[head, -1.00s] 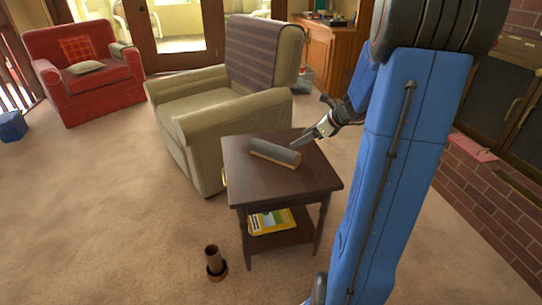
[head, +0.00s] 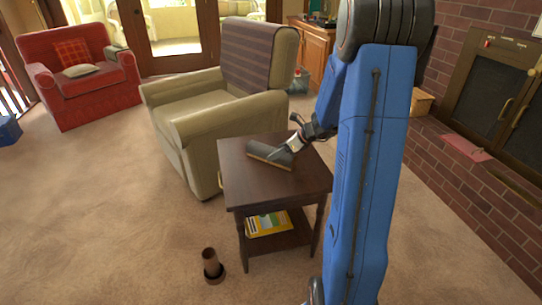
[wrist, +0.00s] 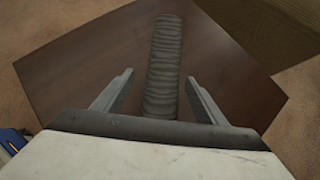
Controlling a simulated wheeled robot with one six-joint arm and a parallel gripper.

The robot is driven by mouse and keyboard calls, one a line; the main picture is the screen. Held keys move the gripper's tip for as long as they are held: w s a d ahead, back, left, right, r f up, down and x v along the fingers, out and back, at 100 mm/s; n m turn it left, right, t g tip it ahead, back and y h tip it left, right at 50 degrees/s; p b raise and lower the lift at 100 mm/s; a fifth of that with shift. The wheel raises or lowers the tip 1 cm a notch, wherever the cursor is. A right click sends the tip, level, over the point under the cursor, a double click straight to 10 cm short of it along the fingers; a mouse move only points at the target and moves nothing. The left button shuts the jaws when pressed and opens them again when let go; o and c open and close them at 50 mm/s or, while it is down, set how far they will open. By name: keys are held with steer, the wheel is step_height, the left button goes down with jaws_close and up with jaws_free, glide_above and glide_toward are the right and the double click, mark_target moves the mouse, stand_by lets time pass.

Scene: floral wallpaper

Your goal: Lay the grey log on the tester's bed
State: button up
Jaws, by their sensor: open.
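The grey log (head: 261,150) lies on its side on a dark brown side table (head: 238,182). It has a paler, brownish lower side in the head view. In the wrist view the log (wrist: 165,45) runs lengthwise away from me, with a ridged grey surface. My gripper (head: 284,154) is at the log's right part in the head view. In the wrist view my gripper (wrist: 159,77) is open, with one finger on each side of the log and gaps between. I cannot make out a tester or its bed in either view.
A beige armchair (head: 190,95) stands close behind the table. A yellow magazine (head: 268,223) lies on the table's lower shelf. A brown cylinder in a round base (head: 210,264) stands on the carpet in front. A brick fireplace (head: 470,180) is at right. The carpet at left is open.

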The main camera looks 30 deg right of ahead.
mark_target(258, 150)
steer(key=x, duration=0.5)
steer(key=shift+w+d+r, duration=0.1)
steer(key=shift+w+r, duration=0.1)
steer(key=shift+w, duration=0.15)
steer(key=c, duration=1.6)
steer(key=shift+r, duration=0.15)
